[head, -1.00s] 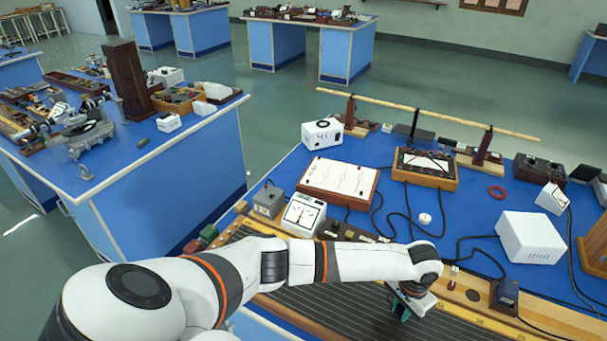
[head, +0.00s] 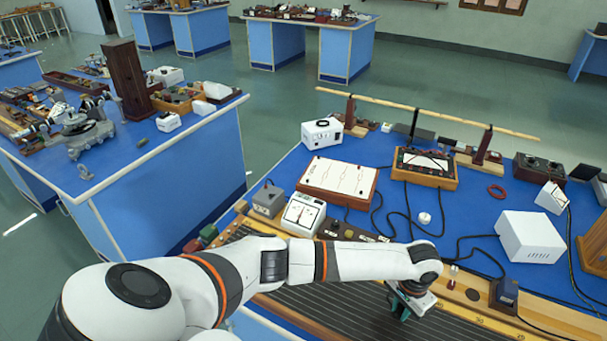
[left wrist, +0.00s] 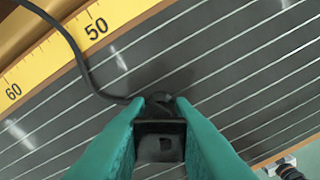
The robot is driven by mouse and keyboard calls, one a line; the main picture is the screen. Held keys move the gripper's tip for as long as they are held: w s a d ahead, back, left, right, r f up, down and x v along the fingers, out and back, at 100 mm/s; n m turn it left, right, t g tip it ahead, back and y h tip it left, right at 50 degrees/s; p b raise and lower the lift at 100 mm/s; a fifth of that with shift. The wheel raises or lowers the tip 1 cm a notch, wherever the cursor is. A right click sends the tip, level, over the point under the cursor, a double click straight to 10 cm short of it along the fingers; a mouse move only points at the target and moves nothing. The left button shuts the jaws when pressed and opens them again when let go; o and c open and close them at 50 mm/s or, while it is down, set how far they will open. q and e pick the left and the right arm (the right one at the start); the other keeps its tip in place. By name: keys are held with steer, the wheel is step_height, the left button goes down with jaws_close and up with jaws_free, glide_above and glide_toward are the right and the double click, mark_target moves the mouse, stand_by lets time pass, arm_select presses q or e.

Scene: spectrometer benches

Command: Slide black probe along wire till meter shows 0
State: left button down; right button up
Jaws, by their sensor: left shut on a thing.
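My left gripper (head: 405,304) is low over the dark wire board (head: 340,308), at its far edge. In the left wrist view its teal fingers (left wrist: 160,112) are shut on the black probe (left wrist: 160,142), whose black cable (left wrist: 88,78) runs up to the left. Several pale parallel wires (left wrist: 235,88) cross the board. The probe's tip is hidden, so I cannot tell if it touches a wire. The yellow scale (left wrist: 75,45) beside them shows 50 and 60. The white meter (head: 303,213) stands at the board's far left; its reading is too small to tell.
A white-topped board (head: 338,180), a wooden framed meter (head: 425,166) and a white box (head: 530,238) stand behind the wire board. Black cables (head: 480,240) lie on the blue bench top. Something white and black (left wrist: 287,170) shows at the left wrist view's lower right corner.

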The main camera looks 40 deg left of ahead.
arm_select(q)
steer(key=shift+s+a+f, duration=0.1)
steer(key=shift+s+f, duration=0.1)
steer(key=shift+f, duration=0.1)
stand_by(0.4)
steer(key=c, duration=1.6)
jaws_free()
steer(key=o, duration=0.4)
steer(key=shift+w, duration=0.2)
steer(key=shift+r, duration=0.1)
steer(key=shift+r, duration=0.1)
